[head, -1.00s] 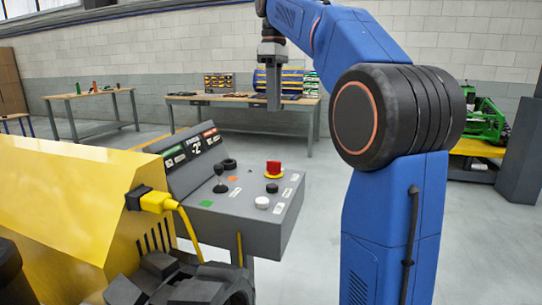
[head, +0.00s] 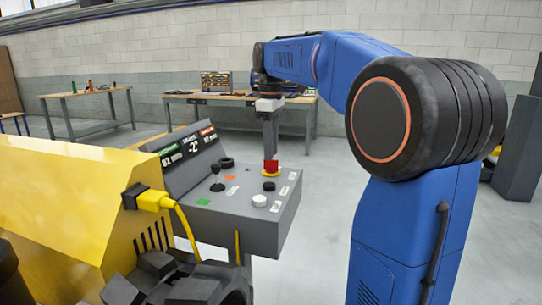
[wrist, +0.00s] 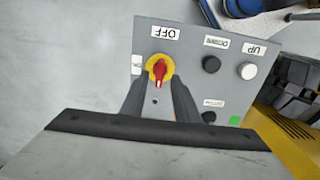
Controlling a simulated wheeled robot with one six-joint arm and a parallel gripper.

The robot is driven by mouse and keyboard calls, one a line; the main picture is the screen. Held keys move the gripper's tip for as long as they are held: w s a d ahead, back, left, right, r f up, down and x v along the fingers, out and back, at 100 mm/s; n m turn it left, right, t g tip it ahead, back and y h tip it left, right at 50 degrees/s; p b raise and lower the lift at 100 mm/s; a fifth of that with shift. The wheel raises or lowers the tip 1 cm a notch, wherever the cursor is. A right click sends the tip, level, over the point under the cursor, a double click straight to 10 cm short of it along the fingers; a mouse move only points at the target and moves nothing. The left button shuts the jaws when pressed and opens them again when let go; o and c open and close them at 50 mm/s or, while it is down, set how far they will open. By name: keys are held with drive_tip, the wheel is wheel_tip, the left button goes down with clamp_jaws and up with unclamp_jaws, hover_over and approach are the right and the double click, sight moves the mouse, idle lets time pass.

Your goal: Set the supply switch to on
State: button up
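The supply switch (wrist: 159,68) is a red handle on a round yellow base, on the grey sloped control panel (wrist: 185,60). It also shows in the head view (head: 271,168). In the wrist view its handle lines up with the OFF label (wrist: 165,33); an ON label (wrist: 137,65) sits to its left. My gripper (wrist: 161,80) is over the switch, its two dark fingers apart with panel visible between them. The fingertips are at the near edge of the yellow base, one on each side of the handle's line. I cannot tell whether they touch the handle.
A yellow machine body (head: 70,190) with a plugged yellow cable (head: 186,228) stands left.

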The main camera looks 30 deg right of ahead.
sight(271, 165)
drive_tip(key=shift+f, duration=1.35)
clamp_jaws()
